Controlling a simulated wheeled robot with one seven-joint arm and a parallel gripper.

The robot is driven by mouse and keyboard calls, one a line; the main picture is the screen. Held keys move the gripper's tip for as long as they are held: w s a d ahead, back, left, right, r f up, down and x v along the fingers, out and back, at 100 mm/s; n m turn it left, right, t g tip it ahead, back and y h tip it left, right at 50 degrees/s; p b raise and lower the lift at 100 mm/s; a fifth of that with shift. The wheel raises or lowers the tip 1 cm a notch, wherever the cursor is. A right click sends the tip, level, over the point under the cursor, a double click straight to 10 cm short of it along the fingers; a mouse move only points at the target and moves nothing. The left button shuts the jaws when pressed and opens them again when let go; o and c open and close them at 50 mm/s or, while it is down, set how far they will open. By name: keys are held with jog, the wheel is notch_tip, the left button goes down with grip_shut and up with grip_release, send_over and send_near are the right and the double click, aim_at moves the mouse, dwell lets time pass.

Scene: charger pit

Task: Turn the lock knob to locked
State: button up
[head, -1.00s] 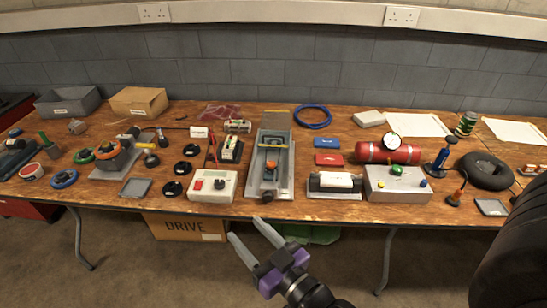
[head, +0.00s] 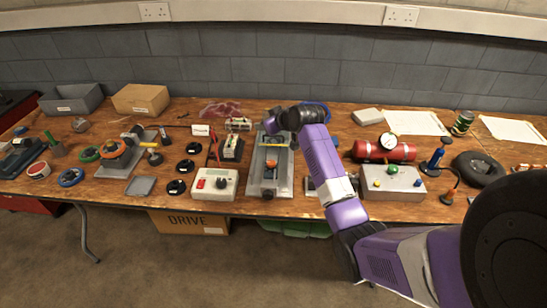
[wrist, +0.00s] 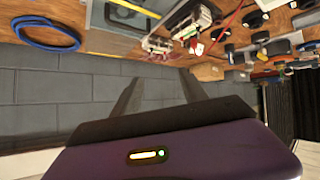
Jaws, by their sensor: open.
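The grey metal unit (head: 256,185) stands on the bench in the middle of the head view. It has an orange part (head: 270,164) on top and a small dark knob (head: 267,194) at its front end. A white box (head: 205,193) just left of it has a red switch and a dark round knob (head: 221,183). I cannot tell which knob is the lock knob, and no lock mark is readable. In the wrist view my gripper (wrist: 159,80) is open and empty, facing the grey wall. In the head view my dark wrist is above the unit's far end; the fingers are not clear there.
My forearm covers the bench right of the unit. A grey box with coloured buttons (head: 382,184) and a red cylinder (head: 398,153) stand further right. A blue cable coil (wrist: 45,32) lies near the wall. Black discs (head: 177,187) and a clamp tool lie left.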

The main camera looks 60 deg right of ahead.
jog(key=s+d+n+g+y, duration=0.1)
jog(key=s+d+g+y, duration=0.1)
jog(key=s+d, duration=0.15)
jog(key=n+g+y, duration=0.3)
jog(key=y, duration=0.1)
send_near(271, 162)
jog(key=shift+x, duration=4)
jog(key=shift+c, duration=0.4)
grip_shut()
